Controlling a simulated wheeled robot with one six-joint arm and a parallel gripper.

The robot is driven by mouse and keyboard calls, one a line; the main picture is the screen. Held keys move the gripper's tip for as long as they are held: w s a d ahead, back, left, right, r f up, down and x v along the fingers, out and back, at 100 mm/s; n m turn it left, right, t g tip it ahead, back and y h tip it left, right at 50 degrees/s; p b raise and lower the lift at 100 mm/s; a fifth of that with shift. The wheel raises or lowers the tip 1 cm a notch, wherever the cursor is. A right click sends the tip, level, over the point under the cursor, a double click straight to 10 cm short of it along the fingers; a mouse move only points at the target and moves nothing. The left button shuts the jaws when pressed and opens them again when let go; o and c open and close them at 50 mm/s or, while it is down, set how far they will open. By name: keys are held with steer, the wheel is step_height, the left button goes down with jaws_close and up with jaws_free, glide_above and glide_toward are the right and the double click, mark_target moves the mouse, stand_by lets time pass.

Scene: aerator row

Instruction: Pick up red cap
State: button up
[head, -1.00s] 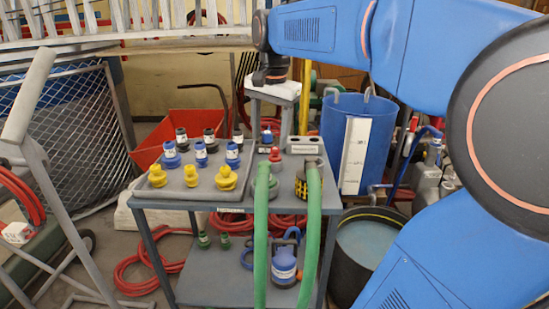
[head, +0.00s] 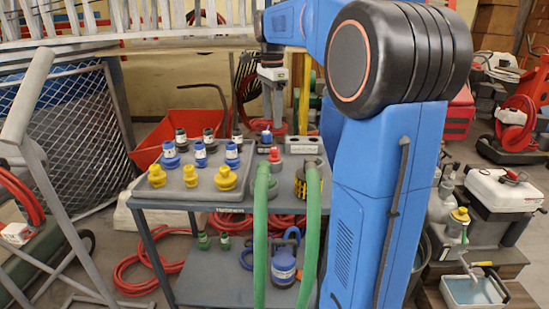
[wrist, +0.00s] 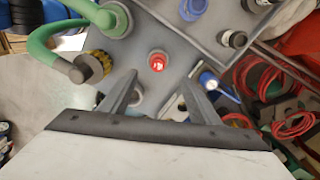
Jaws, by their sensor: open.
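The red cap (head: 275,154) sits on the right part of the grey cart top, between the two green hoses and a grey block. In the wrist view the red cap (wrist: 157,62) shows whole, just beyond the gap between my fingertips. My gripper (wrist: 158,78) is open, with nothing between its two dark fingers. In the head view my gripper (head: 272,118) points down above the back edge of the cart, behind the red cap and apart from it.
A blue-and-white cap (head: 266,138) stands just behind the red cap. Green hoses (head: 261,220) rise close in front. A grey tray (head: 205,186) of yellow, blue and black caps lies left. A grey block (head: 304,146) stands right.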

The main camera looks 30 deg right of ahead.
mark_target(275, 148)
step_height(275, 148, down, 7)
steer(key=shift+f, duration=0.2)
steer(key=f, duration=0.4)
steer(key=shift+s+d, duration=0.3)
steer(key=shift+f, duration=0.7)
steer(key=shift+c, duration=0.3)
steer(key=c, duration=1.2)
steer(key=shift+r, duration=0.15)
step_height(275, 148, up, 10)
steer(key=shift+f, duration=0.1)
